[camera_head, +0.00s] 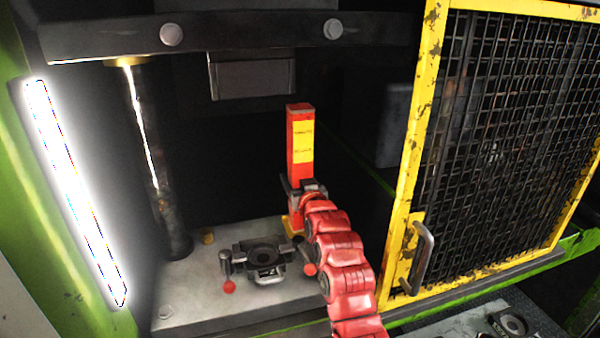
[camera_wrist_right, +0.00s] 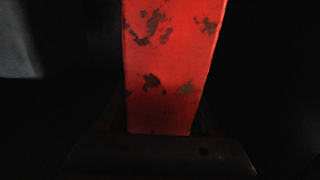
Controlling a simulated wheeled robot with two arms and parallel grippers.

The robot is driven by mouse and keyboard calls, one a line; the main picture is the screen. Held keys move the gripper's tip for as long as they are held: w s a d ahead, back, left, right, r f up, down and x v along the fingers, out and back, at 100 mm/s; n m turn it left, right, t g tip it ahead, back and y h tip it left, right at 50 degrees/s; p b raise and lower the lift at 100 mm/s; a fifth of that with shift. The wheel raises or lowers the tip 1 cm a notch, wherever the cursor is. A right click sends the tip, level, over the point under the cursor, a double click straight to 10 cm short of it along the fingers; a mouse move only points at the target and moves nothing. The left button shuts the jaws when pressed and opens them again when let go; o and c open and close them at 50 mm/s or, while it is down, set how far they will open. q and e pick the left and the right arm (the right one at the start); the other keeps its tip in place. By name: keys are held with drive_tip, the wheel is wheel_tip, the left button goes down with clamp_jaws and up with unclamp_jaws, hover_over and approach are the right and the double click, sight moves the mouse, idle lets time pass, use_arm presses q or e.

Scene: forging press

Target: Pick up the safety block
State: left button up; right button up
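The safety block (camera_head: 300,142) is a tall red post with a yellow label, standing upright on the press bed at its right side. Its yellow foot shows low down (camera_head: 291,224). My right gripper (camera_head: 303,188) is at the lower half of the block, with a dark finger beside its left edge. In the right wrist view the scuffed red block (camera_wrist_right: 170,65) fills the middle, close in front of the gripper. The fingers are too dark there to show whether they press on the block. My left gripper is not in view.
A die fixture (camera_head: 264,257) with red-knobbed levers sits on the grey press bed (camera_head: 190,285), left of my arm. A steel column (camera_head: 155,160) stands at left. The yellow mesh guard door (camera_head: 408,200) with a handle is close to the right of my arm. The press ram (camera_head: 252,75) hangs above.

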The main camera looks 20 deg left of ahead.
clamp_jaws()
drive_tip(key=shift+r, duration=0.2)
